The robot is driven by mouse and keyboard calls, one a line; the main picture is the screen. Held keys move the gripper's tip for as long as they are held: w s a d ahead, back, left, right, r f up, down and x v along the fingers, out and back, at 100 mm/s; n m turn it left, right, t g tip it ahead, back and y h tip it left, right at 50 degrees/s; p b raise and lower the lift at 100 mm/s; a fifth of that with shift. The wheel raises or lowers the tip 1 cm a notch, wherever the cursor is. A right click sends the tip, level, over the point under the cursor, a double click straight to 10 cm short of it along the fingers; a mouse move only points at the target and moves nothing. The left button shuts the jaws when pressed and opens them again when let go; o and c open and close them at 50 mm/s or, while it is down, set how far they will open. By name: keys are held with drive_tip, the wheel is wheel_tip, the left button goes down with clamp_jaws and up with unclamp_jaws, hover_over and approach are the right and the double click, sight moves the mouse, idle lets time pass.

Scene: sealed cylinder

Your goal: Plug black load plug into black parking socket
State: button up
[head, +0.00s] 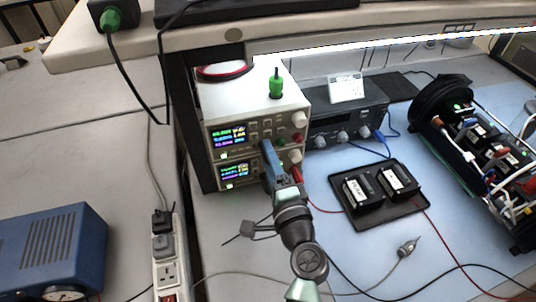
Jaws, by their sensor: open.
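My gripper (268,149), with blue fingers, is at the front panels of two stacked power supplies, the upper one (228,137) and the lower one (235,172). It is open, seen from behind and above, and covers part of the panels. I cannot tell whether anything is between its fingers. I cannot make out the black load plug or the black parking socket; they may be hidden by the gripper. A red plug (296,173) is just right of the gripper, with a red lead running down and right from it.
A black tray (415,215) with two black modules lies right of my arm. A black bench instrument (350,128) adjoins the supplies. A grey probe (408,246) and loose cables cross the blue mat.

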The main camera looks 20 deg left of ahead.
clamp_jaws()
drive_tip(key=shift+s+d, duration=0.1)
idle(1.4)
drive_tip(key=shift+v, duration=2.9)
drive_tip(key=shift+s, duration=0.1)
